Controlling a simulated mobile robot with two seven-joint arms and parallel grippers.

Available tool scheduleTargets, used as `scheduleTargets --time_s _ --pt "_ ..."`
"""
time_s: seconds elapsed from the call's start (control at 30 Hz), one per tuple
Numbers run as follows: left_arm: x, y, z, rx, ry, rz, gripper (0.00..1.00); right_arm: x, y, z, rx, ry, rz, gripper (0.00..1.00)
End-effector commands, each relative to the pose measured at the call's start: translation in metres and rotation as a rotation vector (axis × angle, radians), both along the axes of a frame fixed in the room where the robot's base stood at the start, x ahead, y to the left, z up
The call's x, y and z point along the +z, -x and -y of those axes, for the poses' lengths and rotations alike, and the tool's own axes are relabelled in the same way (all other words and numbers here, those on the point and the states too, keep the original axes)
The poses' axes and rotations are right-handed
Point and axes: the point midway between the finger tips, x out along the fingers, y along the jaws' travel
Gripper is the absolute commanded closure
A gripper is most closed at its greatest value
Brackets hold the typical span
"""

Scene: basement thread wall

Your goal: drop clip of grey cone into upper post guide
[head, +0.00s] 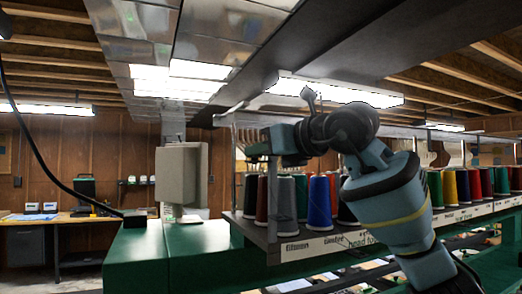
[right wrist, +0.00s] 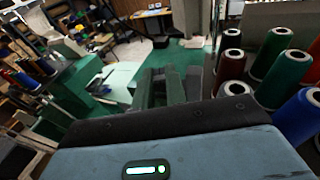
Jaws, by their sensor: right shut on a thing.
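The grey cone (head: 283,208) stands upright on the front of the shelf, left of a blue cone. My right gripper (head: 254,150) is above and left of it, at the height of the shelf's upper frame. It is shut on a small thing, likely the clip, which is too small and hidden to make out. In the right wrist view its fingers (right wrist: 168,88) show close together beyond the wrist. A thin upright with a hooked top (head: 234,118) stands left of the gripper; I cannot tell whether it is the upper post guide. My left gripper is not in view.
Several coloured cones, such as a blue one (head: 319,203) and a yellow one (head: 449,188), line the labelled shelf (head: 305,248). A grey box (head: 182,173) stands on the green machine (head: 160,250) to the left. My right arm hides the middle of the shelf.

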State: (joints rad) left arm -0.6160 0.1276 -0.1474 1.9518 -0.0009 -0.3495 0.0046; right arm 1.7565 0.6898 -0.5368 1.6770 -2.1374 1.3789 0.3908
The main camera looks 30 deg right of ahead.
Motion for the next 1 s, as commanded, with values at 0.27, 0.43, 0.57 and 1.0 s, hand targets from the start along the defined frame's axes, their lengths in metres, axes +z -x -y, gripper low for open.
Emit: scheduleTargets --time_s 0.27,0.43,0.57,1.0 --pt "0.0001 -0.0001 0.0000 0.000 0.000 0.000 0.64 -0.0026 -0.0001 0.0000 0.000 0.000 0.000 1.00" --pt "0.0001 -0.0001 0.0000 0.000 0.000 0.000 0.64 -0.0024 0.0000 -0.0001 0.000 0.000 0.000 0.75" --pt "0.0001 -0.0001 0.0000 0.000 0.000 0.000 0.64 -0.0022 -0.0002 0.0006 -0.002 0.000 0.000 0.61" --pt "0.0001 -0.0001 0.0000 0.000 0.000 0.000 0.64 -0.0012 -0.0005 0.0035 -0.008 -0.002 0.003 0.61"
